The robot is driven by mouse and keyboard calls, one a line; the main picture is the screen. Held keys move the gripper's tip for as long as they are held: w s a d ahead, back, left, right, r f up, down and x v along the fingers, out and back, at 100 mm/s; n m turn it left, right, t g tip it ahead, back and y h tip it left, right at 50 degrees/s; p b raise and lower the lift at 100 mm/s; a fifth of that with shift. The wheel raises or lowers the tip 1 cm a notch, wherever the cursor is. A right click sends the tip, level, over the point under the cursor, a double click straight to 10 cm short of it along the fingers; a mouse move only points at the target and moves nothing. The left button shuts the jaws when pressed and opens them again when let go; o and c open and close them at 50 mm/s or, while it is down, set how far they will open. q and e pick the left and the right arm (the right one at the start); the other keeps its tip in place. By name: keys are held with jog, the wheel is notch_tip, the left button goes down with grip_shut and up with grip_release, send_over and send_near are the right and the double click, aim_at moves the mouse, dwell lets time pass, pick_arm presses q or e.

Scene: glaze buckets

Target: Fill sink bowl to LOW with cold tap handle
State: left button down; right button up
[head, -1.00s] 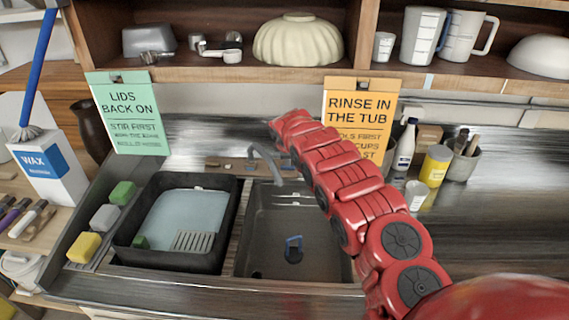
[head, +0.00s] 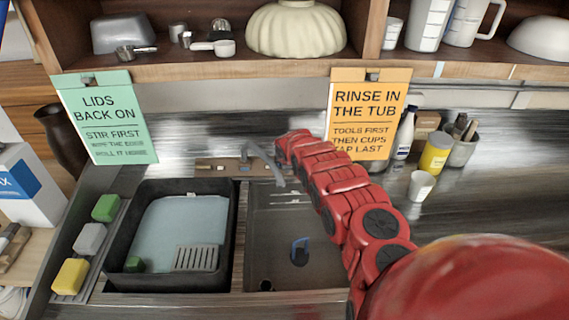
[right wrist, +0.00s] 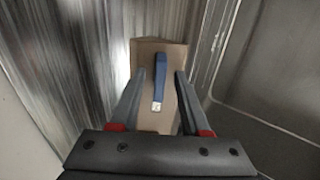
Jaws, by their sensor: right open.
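The sink bowl (head: 272,225) is grey, right of the black tub in the head view. A blue loop on a dark piece (head: 299,252) lies on its floor; I see no clear water there. The grey tap spout (head: 264,162) curves over its back edge. In the right wrist view a blue handle (right wrist: 160,78) stands out over a tan block (right wrist: 148,52); it looks like the cold tap handle. My right gripper (right wrist: 160,75) is open, its fingers on either side of the handle, contact unclear. In the head view my red right arm hides its fingers. My left gripper is out of view.
The black tub (head: 125,225) holds pale blue liquid and a grey grate. Sponges (head: 90,238) line its left side. The orange sign (head: 368,110) hangs behind my arm. A white cup (head: 421,186) and yellow can (head: 436,153) stand right. The shelf (head: 200,73) overhangs the back.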

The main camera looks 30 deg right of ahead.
grip_shut()
jog(key=shift+f+n+b, duration=0.2)
jog(key=shift+n+b, duration=0.3)
jog(key=shift+b, duration=0.15)
jog(key=shift+n+b, duration=0.75)
jog(key=shift+n, duration=0.35)
jog(key=n, duration=0.2)
jog(key=shift+r+n+b, duration=0.1)
jog(key=shift+n+b, duration=0.2)
jog(key=n, duration=0.4)
jog(key=shift+w, duration=0.1)
jog(key=shift+n, duration=0.3)
grip_release()
jog(key=shift+r, duration=0.1)
